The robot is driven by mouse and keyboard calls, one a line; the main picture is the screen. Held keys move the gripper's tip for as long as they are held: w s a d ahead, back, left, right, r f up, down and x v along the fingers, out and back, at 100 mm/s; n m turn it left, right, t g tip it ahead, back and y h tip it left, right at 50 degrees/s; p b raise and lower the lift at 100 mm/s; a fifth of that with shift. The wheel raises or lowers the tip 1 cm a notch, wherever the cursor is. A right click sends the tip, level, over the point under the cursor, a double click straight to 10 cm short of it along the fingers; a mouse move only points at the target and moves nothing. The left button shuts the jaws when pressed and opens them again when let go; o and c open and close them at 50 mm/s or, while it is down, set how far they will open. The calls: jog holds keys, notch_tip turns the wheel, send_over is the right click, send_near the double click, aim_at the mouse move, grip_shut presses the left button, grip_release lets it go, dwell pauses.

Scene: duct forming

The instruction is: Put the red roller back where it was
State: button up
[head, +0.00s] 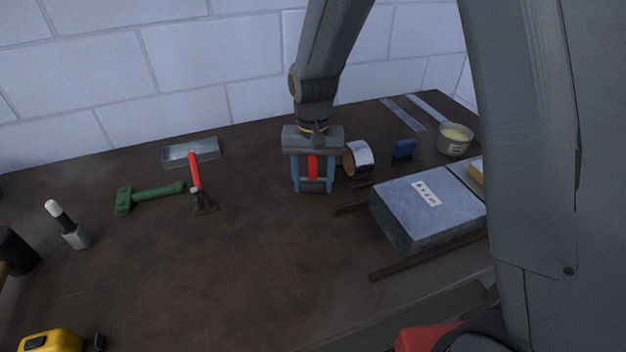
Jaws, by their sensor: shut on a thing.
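My gripper (313,188) points down over the back middle of the dark table, its two blue fingers either side of a thing with a red part. This looks like the red roller (313,167); its red part shows upright between the fingers, with a dark grey part low between the fingertips. The gripper is shut on it. Its top is hidden by the gripper body, and I cannot tell whether its lower end touches the table.
The front middle is clear.

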jog(key=shift+f, duration=0.15)
jog(key=o, duration=1.3)
notch_tip(320, 180, up, 12)
jog(key=shift+r+b, duration=0.15)
jog(key=shift+b, duration=1)
